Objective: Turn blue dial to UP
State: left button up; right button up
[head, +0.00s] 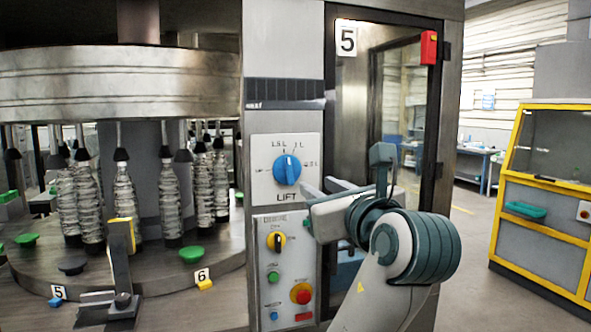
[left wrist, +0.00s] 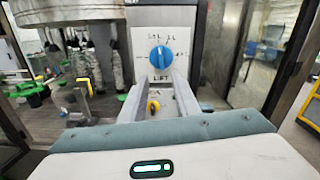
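The blue dial (head: 287,170) sits on a white plate (head: 262,185) marked "LIFT" on the machine front. Small volume labels such as "1.5 L" stand around it; I cannot read an "UP" label. The dial's white mark points roughly upward. The dial also shows in the left wrist view (left wrist: 161,57), just beyond the fingertips. My left gripper (head: 318,186) is just right of and slightly below the dial in the head view. In the left wrist view its two fingers (left wrist: 160,84) are apart with nothing between them, not visibly touching the dial. My right gripper is not in view.
Below the dial, a grey panel (head: 262,270) carries a yellow-black selector (head: 276,241), green buttons and a red knob (head: 301,293). A bottle carousel (head: 110,75) stands left. A glass door (head: 400,100) with a red box is right. A yellow-framed cabinet (head: 540,190) stands far right.

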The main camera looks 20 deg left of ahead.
aim_at(290, 169)
pick_arm(q)
jog(key=shift+w+d, duration=0.1)
jog(key=p+x, duration=0.6)
jog(key=x, duration=1)
jog(key=shift+w+a, duration=0.2)
jog(key=shift+a, duration=0.05)
jog(key=shift+w+a+f, duration=0.1)
jog(key=shift+w+a, duration=0.15)
jog(key=shift+w, duration=0.1)
grip_shut()
